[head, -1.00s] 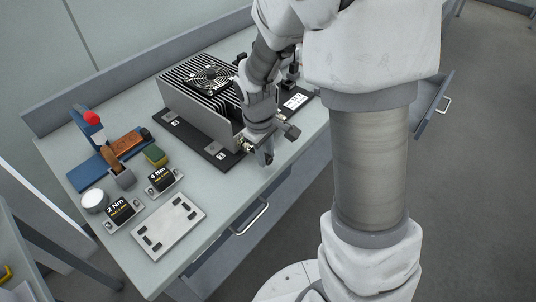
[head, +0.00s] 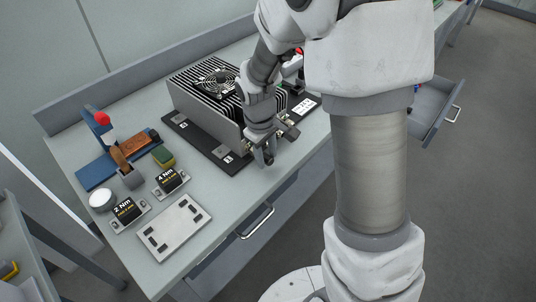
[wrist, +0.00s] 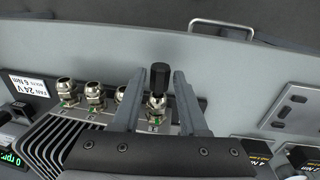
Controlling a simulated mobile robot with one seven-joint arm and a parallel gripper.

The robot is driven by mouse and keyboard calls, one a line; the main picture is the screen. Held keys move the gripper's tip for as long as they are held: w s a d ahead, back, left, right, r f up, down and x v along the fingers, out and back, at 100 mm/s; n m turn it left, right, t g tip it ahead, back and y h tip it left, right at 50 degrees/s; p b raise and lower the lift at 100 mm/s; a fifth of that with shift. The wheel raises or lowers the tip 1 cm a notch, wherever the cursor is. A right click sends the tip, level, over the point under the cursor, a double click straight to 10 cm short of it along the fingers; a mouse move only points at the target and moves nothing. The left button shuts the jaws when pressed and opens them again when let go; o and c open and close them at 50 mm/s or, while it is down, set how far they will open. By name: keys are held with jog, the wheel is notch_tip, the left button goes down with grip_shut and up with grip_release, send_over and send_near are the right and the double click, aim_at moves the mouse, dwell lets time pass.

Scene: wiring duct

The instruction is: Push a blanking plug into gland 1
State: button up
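A black blanking plug (wrist: 160,75) stands at the mouth of a metal gland (wrist: 157,104) in the wrist view, lined up with it. How deep it sits I cannot tell. My gripper (wrist: 159,76) is open around the plug, with a visible gap between it and each finger. Several more glands (wrist: 94,93) stand in a row to the left, one partly hidden by the left finger. In the head view, my gripper (head: 267,158) is at the front of the finned unit (head: 208,112), and hides the plug there.
A flat plate with slots (head: 174,226), two torque-labelled holders (head: 127,210), a yellow-green sponge (head: 163,157) and a blue stand (head: 97,173) lie left of the unit. An open drawer (head: 440,105) juts out at the right. The bench front edge is close to my gripper.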

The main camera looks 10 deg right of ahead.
jog(key=shift+o, duration=1.2)
jog(key=shift+r, duration=0.1)
notch_tip(320, 180, up, 17)
jog(key=s+a+p, duration=0.1)
jog(key=p, duration=0.1)
jog(key=shift+s+a+p, duration=0.2)
jog(key=shift+a+p, duration=0.1)
jog(key=shift+a, duration=0.1)
jog(key=s+d+r+m+t, duration=0.2)
jog(key=s+r+m, duration=0.1)
jog(key=s, duration=0.5)
jog(key=s+d+r+m+t+y+p, duration=0.1)
jog(key=s+d+r+m+t, duration=0.1)
jog(key=s, duration=0.7)
notch_tip(320, 180, up, 3)
jog(key=shift+d+f+m+t, duration=0.1)
jog(key=shift+d+m+t, duration=0.3)
jog(key=shift+d+m, duration=0.6)
